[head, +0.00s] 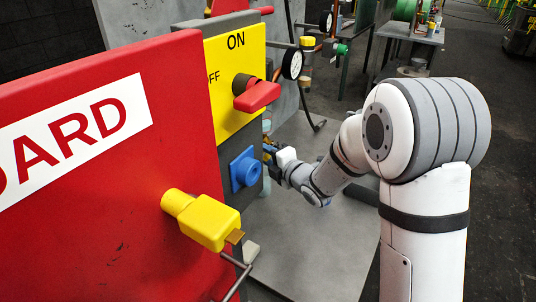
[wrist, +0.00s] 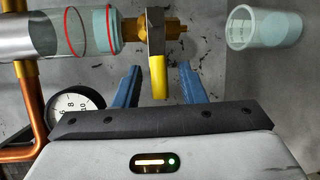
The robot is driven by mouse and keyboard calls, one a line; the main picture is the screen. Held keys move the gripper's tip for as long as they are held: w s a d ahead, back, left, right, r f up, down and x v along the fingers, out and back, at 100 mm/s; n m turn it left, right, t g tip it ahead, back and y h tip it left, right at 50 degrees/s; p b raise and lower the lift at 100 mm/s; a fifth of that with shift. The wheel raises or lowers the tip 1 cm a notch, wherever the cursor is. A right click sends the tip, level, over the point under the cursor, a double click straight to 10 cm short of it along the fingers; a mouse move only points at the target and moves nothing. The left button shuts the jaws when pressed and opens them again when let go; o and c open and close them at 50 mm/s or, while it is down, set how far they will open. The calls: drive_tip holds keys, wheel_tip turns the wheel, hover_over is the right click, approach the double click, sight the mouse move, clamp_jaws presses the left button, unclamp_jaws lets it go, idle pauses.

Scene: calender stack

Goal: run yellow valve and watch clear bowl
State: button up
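The yellow valve handle (wrist: 158,76) hangs from a brass fitting (wrist: 170,27) at the top middle of the wrist view. My gripper (wrist: 161,74) has its two blue fingers apart, one on each side of the handle, with gaps visible on both sides. A clear bowl (wrist: 72,32) with two red rings lies sideways left of the valve. Its right end is pale blue; I cannot tell whether that is liquid. In the head view my gripper (head: 270,152) is partly hidden behind the panel edge, and the valve and bowl cannot be made out.
A clear cup (wrist: 265,29) with pale contents is at the wrist view's upper right. A gauge (wrist: 74,108) and copper pipe (wrist: 33,100) are at left. In the head view, a red board (head: 90,220), red knob (head: 257,95) and blue square fitting (head: 245,170) stand left of my arm.

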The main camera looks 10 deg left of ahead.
drive_tip(key=shift+w+a, duration=0.15)
drive_tip(key=shift+a, duration=0.05)
drive_tip(key=shift+c, duration=0.3)
clamp_jaws()
